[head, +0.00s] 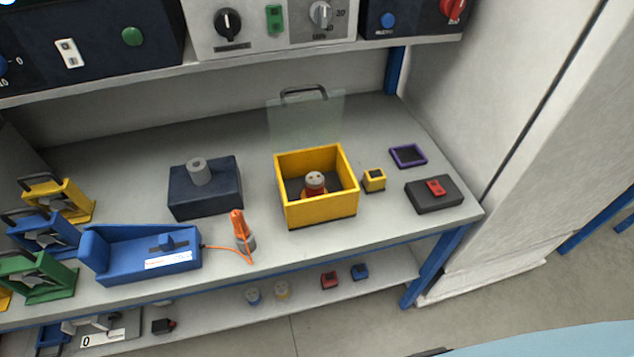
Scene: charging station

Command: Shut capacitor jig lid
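The capacitor jig is a yellow open-topped box (320,208) on the grey bench, right of the middle. Its clear lid (306,122) stands upright at the back edge of the box, with a dark handle (304,92) along its top. A red capacitor with a pale top (315,182) stands inside the box. Neither of my grippers shows in the head view.
A small yellow block (374,180), a purple-rimmed tray (408,156) and a black box with a red switch (434,194) lie to the right. A dark blue block (205,190), an orange-tipped tool (239,226) and a blue fixture (140,254) stand left. A shelf (240,62) overhangs the back.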

